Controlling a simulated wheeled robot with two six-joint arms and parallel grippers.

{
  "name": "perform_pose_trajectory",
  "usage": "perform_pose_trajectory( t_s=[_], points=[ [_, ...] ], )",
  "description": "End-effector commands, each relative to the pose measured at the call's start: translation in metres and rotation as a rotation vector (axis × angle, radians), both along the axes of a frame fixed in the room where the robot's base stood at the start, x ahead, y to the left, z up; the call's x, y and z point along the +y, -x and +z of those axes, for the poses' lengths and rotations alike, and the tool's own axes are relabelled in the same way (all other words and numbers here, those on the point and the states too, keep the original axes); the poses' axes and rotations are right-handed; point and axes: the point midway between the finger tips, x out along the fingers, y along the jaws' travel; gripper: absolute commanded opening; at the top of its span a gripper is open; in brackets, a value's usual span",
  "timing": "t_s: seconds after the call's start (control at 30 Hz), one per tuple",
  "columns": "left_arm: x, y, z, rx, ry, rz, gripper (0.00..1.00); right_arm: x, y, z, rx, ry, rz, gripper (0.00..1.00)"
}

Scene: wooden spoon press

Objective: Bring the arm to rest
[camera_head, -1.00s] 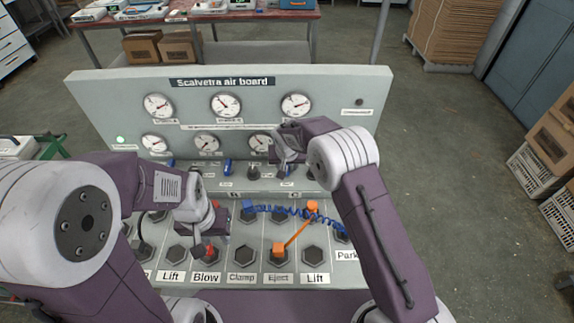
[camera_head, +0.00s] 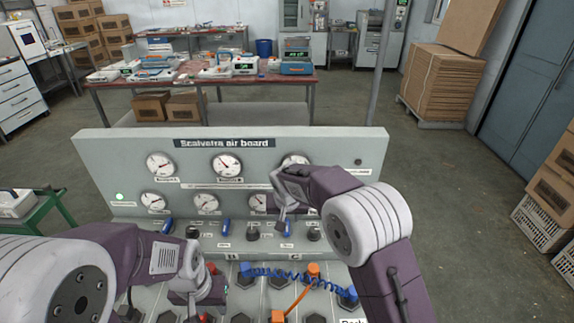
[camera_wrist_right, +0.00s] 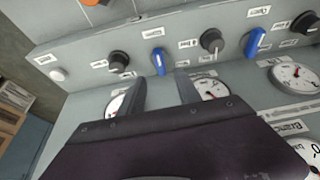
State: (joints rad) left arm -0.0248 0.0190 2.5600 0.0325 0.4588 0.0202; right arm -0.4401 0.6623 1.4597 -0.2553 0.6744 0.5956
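The grey Scalvetra air board (camera_head: 110,160) stands in front of me, with round gauges on its upright panel and a row of knobs and blue levers below. My right gripper (camera_head: 281,222) hangs in front of the lower gauges, near a blue lever (camera_head: 287,228). In the right wrist view its two fingers (camera_wrist_right: 163,92) are apart with nothing between them. My left gripper (camera_head: 193,304) points down over the left part of the sloping lower panel; its fingertips are too hidden to read.
A blue coiled hose (camera_head: 290,274) and an orange link (camera_head: 298,300) lie across the lower panel's sockets. A green-framed cart (camera_head: 52,212) stands at left. A red-topped workbench (camera_head: 200,78) is behind the board. Cartons and crates (camera_head: 545,225) stand at right, with open floor between.

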Motion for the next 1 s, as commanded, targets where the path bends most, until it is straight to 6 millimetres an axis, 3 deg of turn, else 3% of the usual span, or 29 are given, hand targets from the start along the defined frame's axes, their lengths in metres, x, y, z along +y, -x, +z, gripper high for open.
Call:
perform_pose_trajectory(
  t_s=[0.07, 0.17, 0.27, 0.37, 0.5, 0.6, 0.73, 0.83, 1.0],
  points=[
    [0.0, 0.0, 0.0, 0.0, 0.0, 0.0, 0.36, -0.004, -0.002, 0.0, 0.0, 0.0, -0.009, 0.4],
    [0.0, 0.0, 0.0, 0.0, 0.0, 0.0, 0.36, -0.023, -0.013, 0.02, -0.035, -0.016, -0.049, 0.4],
    [0.0, 0.0, 0.0, 0.0, 0.0, 0.0, 0.36, -0.066, -0.01, 0.048, -0.06, -0.028, -0.131, 0.4],
    [0.0, 0.0, 0.0, 0.0, 0.0, 0.0, 0.36, -0.117, 0.025, 0.054, -0.022, -0.041, -0.225, 0.4],
    [0.0, 0.0, 0.0, 0.0, 0.0, 0.0, 0.36, -0.165, 0.101, 0.04, 0.066, -0.046, -0.276, 0.4],
    [0.0, 0.0, 0.0, 0.0, 0.0, 0.0, 0.36, -0.183, 0.167, 0.017, 0.15, -0.048, -0.264, 0.4],
    [0.0, 0.0, 0.0, 0.0, 0.0, 0.0, 0.36, -0.182, 0.24, -0.015, 0.26, -0.043, -0.18, 0.4],
    [0.0, 0.0, 0.0, 0.0, 0.0, 0.0, 0.36, -0.178, 0.266, -0.03, 0.307, -0.035, -0.098, 0.4],
    [0.0, 0.0, 0.0, 0.0, 0.0, 0.0, 0.36, -0.177, 0.26, -0.029, 0.289, -0.02, -0.034, 0.4]
  ],
)
